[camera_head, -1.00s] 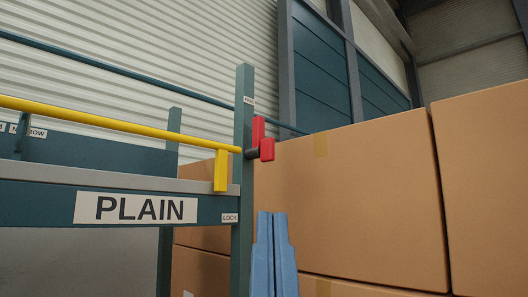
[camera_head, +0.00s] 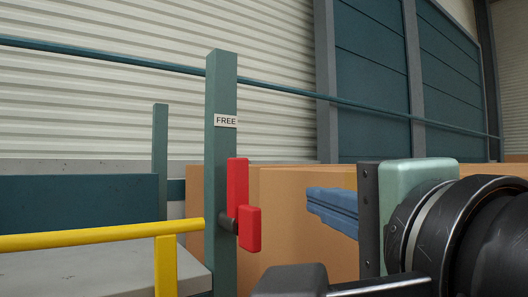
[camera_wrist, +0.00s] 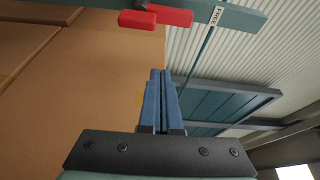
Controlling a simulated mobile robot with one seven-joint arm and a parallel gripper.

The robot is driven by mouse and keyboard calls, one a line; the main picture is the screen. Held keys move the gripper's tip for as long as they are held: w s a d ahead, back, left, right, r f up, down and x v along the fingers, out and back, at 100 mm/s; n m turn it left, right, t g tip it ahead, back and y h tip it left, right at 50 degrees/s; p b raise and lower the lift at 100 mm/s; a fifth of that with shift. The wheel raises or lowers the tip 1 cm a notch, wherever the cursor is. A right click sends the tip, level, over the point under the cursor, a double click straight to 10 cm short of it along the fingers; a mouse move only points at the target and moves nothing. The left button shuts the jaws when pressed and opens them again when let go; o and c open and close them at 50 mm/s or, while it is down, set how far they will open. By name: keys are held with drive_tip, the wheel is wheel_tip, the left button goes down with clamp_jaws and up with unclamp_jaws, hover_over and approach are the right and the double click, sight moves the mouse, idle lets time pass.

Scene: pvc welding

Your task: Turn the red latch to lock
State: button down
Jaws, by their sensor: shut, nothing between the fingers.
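The red latch (camera_head: 238,195) is mounted on the right side of a teal post (camera_head: 221,160). Its long red bar stands upright, with its upper end below the FREE label (camera_head: 226,121). A shorter red block (camera_head: 249,229) sits at its lower right on a dark pivot. The fingers are shut together and empty, also in the wrist view (camera_wrist: 158,72).
A yellow bar (camera_head: 95,237) runs to the post from the left, with a yellow piece (camera_head: 166,268) hanging down. Large cardboard boxes (camera_head: 285,240) stand behind the post and my gripper. A teal rail (camera_head: 120,56) crosses behind.

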sight(240, 201)
drive_tip(key=shift+r+y, duration=0.3)
drive_tip(key=shift+r, duration=0.05)
drive_tip(key=shift+a, duration=0.1)
drive_tip(key=w+a+p, duration=0.5)
drive_tip(key=w+p, duration=0.2)
drive_tip(key=shift+w+a, duration=0.2)
drive_tip(key=shift+a, duration=0.2)
idle(0.4)
drive_tip(key=shift+a+n+b, duration=0.1)
drive_tip(key=shift+n+b, duration=0.45)
drive_tip(key=shift+n, duration=0.05)
